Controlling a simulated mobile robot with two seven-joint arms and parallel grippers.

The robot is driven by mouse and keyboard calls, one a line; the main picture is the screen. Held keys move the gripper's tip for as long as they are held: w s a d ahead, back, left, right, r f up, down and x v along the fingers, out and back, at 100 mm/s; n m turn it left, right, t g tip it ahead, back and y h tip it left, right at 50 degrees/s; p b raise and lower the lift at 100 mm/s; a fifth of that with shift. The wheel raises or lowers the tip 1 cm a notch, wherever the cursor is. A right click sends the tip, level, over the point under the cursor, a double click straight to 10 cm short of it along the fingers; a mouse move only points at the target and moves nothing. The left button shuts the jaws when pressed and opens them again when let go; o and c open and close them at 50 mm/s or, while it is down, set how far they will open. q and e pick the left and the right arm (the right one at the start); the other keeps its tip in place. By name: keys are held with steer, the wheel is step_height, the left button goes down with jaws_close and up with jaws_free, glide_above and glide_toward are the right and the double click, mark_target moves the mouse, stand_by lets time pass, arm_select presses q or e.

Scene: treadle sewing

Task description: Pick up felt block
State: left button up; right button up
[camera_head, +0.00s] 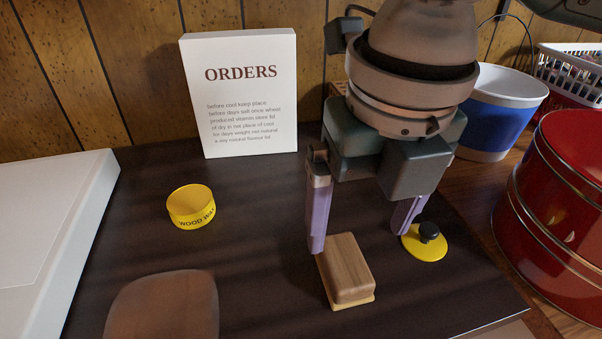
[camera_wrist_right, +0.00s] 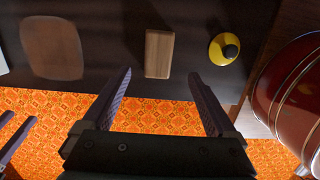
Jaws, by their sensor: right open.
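The felt block (camera_head: 348,268), a wooden block with a thin pale yellow layer beneath, lies on the dark tabletop. It also shows in the right wrist view (camera_wrist_right: 159,53), just beyond the fingertips and between their lines. My right gripper (camera_head: 361,238) is open and empty, with purple fingers pointing down. In the head view, its left finger overlaps the block's back left corner; I cannot tell if they touch. The right wrist view shows the open fingers (camera_wrist_right: 159,76) too. Two purple fingers, apparently my left gripper (camera_wrist_right: 14,134), show apart at that view's left edge.
A yellow lid with a black knob (camera_head: 425,243) lies right of the block, close to the right finger. A yellow tin (camera_head: 191,207), an ORDERS sign (camera_head: 240,95) and a brown rounded patch (camera_head: 163,306) are left. A red drum (camera_head: 560,215) and blue-white bucket (camera_head: 497,112) stand right.

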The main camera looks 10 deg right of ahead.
mark_target(345, 258)
steer(key=f, duration=0.2)
steer(key=f+b, duration=0.1)
steer(key=f, duration=0.1)
steer(key=w+f, duration=0.1)
steer(key=f, duration=0.1)
steer(key=shift+w+a+f+b, duration=0.1)
steer(key=shift+a+f+b, duration=0.05)
steer(key=shift+f+b, duration=0.25)
steer(key=shift+c, duration=0.2)
steer(key=shift+r, duration=0.1)
jaws_close()
steer(key=shift+r, duration=0.1)
steer(key=shift+r, duration=0.2)
step_height(345, 258, up, 19)
steer(key=p, duration=0.4)
steer(key=shift+r+p, duration=0.2)
steer(key=shift+p, duration=0.1)
